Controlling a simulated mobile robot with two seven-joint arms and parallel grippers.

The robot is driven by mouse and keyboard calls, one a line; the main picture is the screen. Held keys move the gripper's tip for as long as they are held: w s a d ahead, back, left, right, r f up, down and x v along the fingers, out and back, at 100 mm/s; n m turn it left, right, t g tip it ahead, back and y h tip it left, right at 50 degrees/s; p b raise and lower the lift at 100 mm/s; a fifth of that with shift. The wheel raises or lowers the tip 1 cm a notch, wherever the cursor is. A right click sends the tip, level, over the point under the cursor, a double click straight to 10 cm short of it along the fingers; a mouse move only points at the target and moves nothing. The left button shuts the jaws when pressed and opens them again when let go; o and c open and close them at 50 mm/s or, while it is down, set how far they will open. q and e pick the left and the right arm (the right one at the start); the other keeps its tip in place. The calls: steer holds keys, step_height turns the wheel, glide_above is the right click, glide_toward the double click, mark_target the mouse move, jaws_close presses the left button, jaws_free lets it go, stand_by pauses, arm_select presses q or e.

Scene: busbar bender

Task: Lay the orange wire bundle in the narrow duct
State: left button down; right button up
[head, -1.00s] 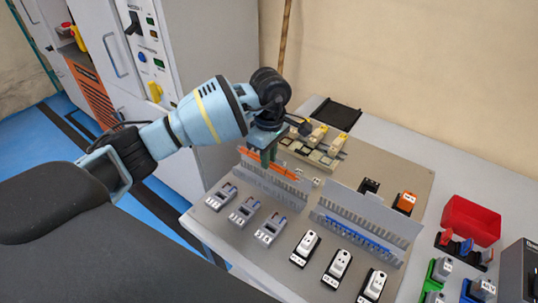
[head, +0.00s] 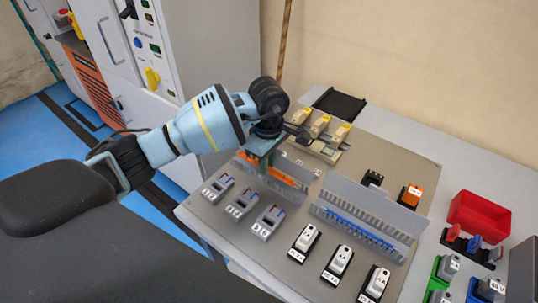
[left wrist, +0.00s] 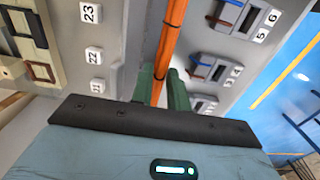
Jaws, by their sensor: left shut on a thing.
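The orange wire bundle (head: 283,178) lies lengthwise along the slotted grey duct (head: 301,188) at the left of the panel, low between its walls. The bundle also shows in the left wrist view (left wrist: 172,35), running straight between the grey duct walls. My left gripper (head: 262,163) points down over the left part of this duct. Its green fingers (left wrist: 160,88) are shut on the bundle. The gripper hides part of the bundle in the head view, and I cannot tell whether the bundle touches the duct floor. My right gripper is out of view.
A second slotted duct (head: 368,212) with blue wires stands to the right. Grey devices (head: 241,203) line the panel's front, with white-topped ones (head: 338,260) beside them. Yellow-topped parts (head: 320,125) stand behind. A red bin (head: 479,218) is at the right.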

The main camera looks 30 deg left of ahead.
arm_select(q)
steer(key=shift+f, duration=0.55)
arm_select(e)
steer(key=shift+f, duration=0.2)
arm_select(q)
steer(key=c, duration=1.3)
jaws_free()
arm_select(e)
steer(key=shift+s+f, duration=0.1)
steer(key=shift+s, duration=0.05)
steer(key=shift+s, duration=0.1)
arm_select(q)
steer(key=shift+r, duration=0.1)
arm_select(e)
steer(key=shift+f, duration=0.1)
arm_select(q)
steer(key=shift+r, duration=0.3)
step_height(320, 180, up, 6)
steer(key=shift+w+f, duration=0.1)
steer(key=shift+r, duration=0.65)
